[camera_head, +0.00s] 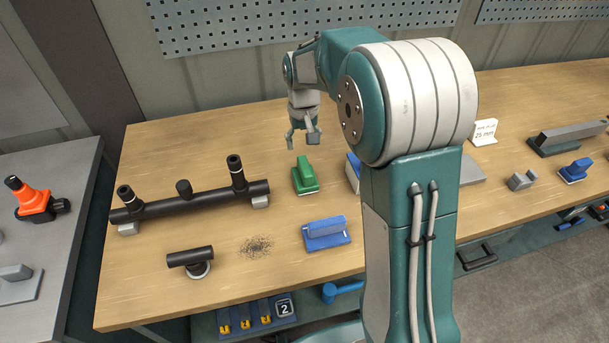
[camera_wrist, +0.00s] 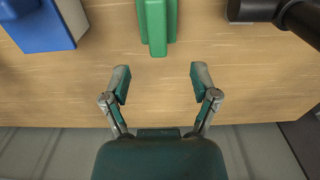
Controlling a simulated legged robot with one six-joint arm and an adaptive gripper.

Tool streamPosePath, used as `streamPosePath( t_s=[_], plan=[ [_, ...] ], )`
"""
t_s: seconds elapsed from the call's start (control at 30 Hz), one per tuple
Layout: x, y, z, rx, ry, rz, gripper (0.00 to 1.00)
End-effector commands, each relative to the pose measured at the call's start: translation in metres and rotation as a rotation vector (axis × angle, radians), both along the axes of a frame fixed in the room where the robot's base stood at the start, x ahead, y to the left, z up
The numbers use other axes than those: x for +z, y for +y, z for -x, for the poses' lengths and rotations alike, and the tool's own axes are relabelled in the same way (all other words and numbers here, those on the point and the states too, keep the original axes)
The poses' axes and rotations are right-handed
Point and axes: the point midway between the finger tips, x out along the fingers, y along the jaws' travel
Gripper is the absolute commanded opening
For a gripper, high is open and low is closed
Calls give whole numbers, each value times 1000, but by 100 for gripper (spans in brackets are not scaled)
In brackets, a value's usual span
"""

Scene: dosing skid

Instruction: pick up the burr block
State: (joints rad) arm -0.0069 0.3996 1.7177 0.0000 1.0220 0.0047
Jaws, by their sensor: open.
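No label in view names the burr block. A green block with a raised grip (camera_head: 305,176) stands on the bench, just in front of and below my gripper (camera_head: 302,139). My gripper hangs above the bench, pointing down, with its fingers apart and nothing between them. In the wrist view, the green block (camera_wrist: 157,25) is at the top centre, beyond the fingertips of my gripper (camera_wrist: 160,77) and not between them. A blue block with a ridge (camera_head: 326,233) stands nearer the front edge. Another blue block (camera_head: 352,170) is partly hidden by my arm; a blue block also shows top left in the wrist view (camera_wrist: 45,25).
A black pipe assembly (camera_head: 190,200) lies left of the green block. A short black handled tool (camera_head: 190,257) and dark shavings (camera_head: 256,246) are near the front. A perforated panel (camera_head: 300,22) hangs on the wall behind. Bare wood surrounds the green block.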

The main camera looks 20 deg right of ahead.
Motion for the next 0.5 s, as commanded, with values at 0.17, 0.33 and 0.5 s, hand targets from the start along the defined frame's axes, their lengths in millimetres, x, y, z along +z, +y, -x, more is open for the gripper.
streamPosePath(
  t_s=[0.17, 0.33, 0.5],
  plan=[
    [-19, 0, -1, 0, 6, 0, 77],
    [-47, 0, -1, 0, 6, 0, 77],
    [-60, -1, -1, 0, 4, 0, 77]
  ],
)
